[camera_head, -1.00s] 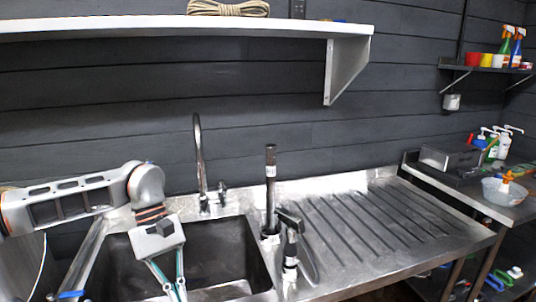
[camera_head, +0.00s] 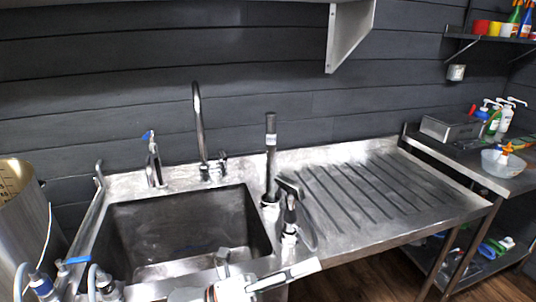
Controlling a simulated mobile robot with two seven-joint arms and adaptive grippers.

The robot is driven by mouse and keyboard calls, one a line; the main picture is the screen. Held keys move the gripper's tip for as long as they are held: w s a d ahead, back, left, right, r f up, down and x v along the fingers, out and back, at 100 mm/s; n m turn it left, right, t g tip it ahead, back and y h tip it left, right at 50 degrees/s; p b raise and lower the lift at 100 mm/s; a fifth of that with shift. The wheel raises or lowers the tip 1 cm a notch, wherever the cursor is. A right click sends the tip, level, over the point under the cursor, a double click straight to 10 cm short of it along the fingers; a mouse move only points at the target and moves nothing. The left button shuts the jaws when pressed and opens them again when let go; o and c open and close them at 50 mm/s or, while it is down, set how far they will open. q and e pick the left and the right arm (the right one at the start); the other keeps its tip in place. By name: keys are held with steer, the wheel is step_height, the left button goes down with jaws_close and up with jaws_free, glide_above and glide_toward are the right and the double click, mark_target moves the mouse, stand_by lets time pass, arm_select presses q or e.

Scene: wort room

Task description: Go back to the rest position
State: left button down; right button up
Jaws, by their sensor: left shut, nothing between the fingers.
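My left gripper (camera_head: 186,294) is at the bottom edge of the head view, low in front of the sink. Its pale body and an orange ring of my wrist show there; the fingertips are cut off by the frame. It is shut and holds nothing. My left arm link, pale with a dark slot, lies to its right along the front edge of the counter. My right gripper is out of view.
The steel sink (camera_head: 190,232) has a curved tap (camera_head: 199,125) behind it. A dark upright tube (camera_head: 271,165) and a black-handled fitting (camera_head: 290,212) stand to its right. The ridged drainboard (camera_head: 365,200) is clear. A large steel pot (camera_head: 25,215) stands left.

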arm_select(q)
steer(key=w+a+f+n+t+y, duration=0.2)
steer(key=a+f+n+t+y, duration=0.5)
steer(key=n, duration=0.5)
steer(key=w+a+f+n+t+y, duration=0.35)
steer(key=a+f+n+t, duration=0.35)
steer(key=n, duration=0.5)
steer(key=s+a+f+n+g+y, duration=0.3)
steer(key=s+a+f+n, duration=0.3)
steer(key=f, duration=0.5)
steer(key=s+a+f+n+g+y, duration=0.3)
steer(key=s+a+f+n+y, duration=0.2)
steer(key=s+f, duration=0.4)
step_height(320, 180, down, 2)
steer(key=shift+a+n+g+y, duration=0.35)
steer(key=shift+a+n, duration=0.55)
steer(key=shift+a, duration=0.35)
steer(key=shift+s, duration=0.1)
